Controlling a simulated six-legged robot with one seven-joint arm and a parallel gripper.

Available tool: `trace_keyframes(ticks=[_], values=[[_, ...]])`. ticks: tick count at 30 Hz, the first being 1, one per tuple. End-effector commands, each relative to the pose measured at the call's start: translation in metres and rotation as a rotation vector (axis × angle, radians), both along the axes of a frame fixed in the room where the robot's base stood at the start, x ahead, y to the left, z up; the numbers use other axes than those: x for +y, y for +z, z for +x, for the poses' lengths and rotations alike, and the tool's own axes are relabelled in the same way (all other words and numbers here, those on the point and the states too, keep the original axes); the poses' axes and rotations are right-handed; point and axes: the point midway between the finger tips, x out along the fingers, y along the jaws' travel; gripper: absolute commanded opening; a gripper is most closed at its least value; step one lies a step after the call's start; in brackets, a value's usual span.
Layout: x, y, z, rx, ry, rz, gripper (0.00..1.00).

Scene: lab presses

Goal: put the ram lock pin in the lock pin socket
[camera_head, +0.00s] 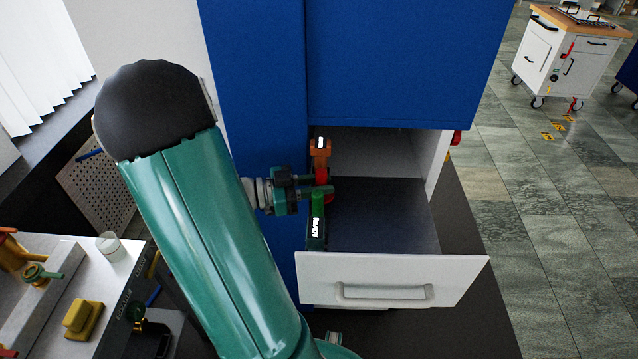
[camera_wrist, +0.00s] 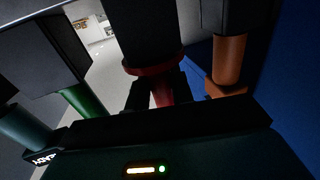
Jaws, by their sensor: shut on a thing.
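A red pin (camera_head: 329,197) shows partly in the head view at the tips of my gripper (camera_head: 318,188); I take it to be the ram lock pin. In the wrist view, its red stem (camera_wrist: 162,93) is between the jaws, below a red collar and a dark cylinder. My gripper is shut on it. A green post (camera_head: 317,215) marked READY stands just below the jaws in the head view, and an orange post (camera_head: 320,155) just above. I cannot tell which post has the socket, or whether the pin touches either. The pin's lower end is hidden.
An open white drawer (camera_head: 400,276) with a dark bottom (camera_head: 385,215) lies right of the posts, under a blue cabinet (camera_head: 400,60). A bench (camera_head: 75,258) with a yellow block (camera_head: 83,319) and a cup (camera_head: 110,246) is at lower left.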

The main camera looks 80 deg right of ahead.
Motion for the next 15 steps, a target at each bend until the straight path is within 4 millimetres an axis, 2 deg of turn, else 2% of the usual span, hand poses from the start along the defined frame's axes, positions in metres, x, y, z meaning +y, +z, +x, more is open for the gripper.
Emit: trace_keyframes(ticks=[2, 3, 6, 15], values=[[0.0, -0.0024, 0.0001, 0.001, 0.0, 0.0, 0.0], [0.0, -0.003, 0.0001, 0.0, 0.0, 0.0, 0.25], [-0.0001, -0.0027, 0.0, 0.0, 0.0, 0.0, 0.45], [-0.0001, -0.0019, 0.0, 0.0, 0.0, 0.0, 0.45]])
